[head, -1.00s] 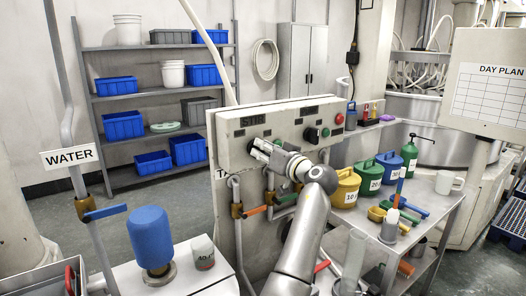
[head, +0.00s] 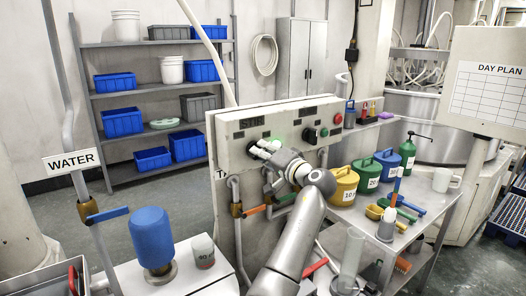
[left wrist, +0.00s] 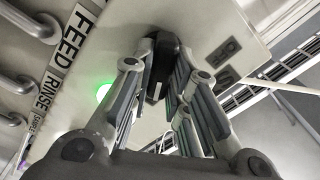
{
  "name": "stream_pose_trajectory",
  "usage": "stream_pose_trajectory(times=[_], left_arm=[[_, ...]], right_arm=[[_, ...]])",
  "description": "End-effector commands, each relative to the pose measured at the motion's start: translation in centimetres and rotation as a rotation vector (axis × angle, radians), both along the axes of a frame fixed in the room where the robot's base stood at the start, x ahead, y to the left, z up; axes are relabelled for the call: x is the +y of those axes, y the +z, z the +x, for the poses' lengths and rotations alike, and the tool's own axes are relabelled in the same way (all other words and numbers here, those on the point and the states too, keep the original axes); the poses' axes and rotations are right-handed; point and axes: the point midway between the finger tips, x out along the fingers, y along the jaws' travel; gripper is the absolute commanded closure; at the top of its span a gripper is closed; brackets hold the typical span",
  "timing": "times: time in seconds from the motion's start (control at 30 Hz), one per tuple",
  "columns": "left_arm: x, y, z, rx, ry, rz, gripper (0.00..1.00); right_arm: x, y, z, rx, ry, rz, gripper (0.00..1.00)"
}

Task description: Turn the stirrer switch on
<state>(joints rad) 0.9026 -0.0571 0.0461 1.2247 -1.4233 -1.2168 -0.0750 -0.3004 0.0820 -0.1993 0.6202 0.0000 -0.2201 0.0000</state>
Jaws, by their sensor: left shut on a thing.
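The stirrer switch is a black knob (left wrist: 160,68) on the pale control panel (head: 315,119), under the STIR label (head: 252,121). My left gripper (head: 259,150) is at the panel with its fingers closed around the knob, one on each side. In the left wrist view the fingers hide part of the knob, and in the head view they cover it. A green lamp (left wrist: 103,92) beside the switch is lit; its glow also shows in the head view (head: 278,141). An OFF mark (left wrist: 230,46) is on the panel near the knob. My right gripper is out of view.
A red button (head: 338,118) and other controls sit farther right on the panel. Below are pipes with an orange valve handle (head: 254,211). Yellow, green and blue cans stand on the bench (head: 423,205) at right.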

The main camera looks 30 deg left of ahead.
Motion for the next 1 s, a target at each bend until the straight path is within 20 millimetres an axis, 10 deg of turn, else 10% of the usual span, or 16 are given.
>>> stream_pose_trajectory(times=[0.47,0.5,0.63,1.0], left_arm=[[-0.01,0.16,0.04,0.012,-0.002,0.01,1.0],[0.0,0.16,0.05,0.012,-0.002,0.01,0.8],[0.0,0.13,0.03,0.012,-0.002,0.008,0.63],[-0.3,0.02,-0.07,0.012,-0.001,0.005,0.62]], right_arm=[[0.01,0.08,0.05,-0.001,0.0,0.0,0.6],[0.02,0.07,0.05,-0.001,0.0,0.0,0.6],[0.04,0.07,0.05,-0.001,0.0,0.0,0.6],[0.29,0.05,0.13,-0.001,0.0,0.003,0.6]])
